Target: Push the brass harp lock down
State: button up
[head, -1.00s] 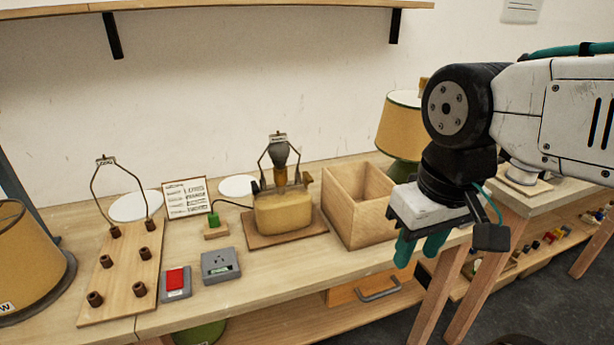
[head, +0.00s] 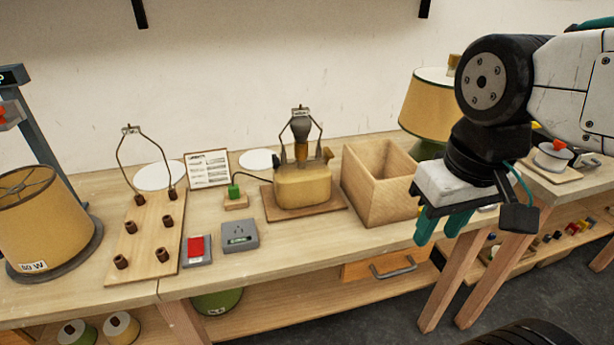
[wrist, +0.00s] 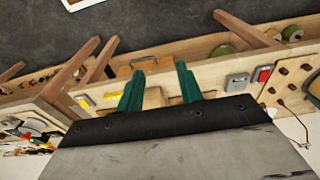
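A table lamp with a squat tan body (head: 303,187) stands upright on a wooden board at the middle of the bench in the head view. A bulb (head: 300,128) sits on top inside a thin metal harp (head: 315,131). Small brass and dark parts are at the harp's feet, but they are too small for me to tell which is the harp lock or how it sits. My gripper (head: 437,236) is right of the lamp and apart from it, in front of the open wooden box. Its teal fingers point down, spread and empty. The wrist view shows the gap between them (wrist: 158,74).
The open wooden box (head: 378,190) stands just right of the lamp. Left are a small green-topped block (head: 235,196), a grey socket box (head: 240,237), a red switch (head: 196,250) and a pegged board with another harp (head: 120,160). A shaded lamp (head: 425,105) stands behind the box.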

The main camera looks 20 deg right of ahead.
aim_at(328, 155)
jog(key=k, duration=0.5)
jog(key=u, duration=1.6)
jog(key=i, duration=1)
jog(key=z, duration=1.15)
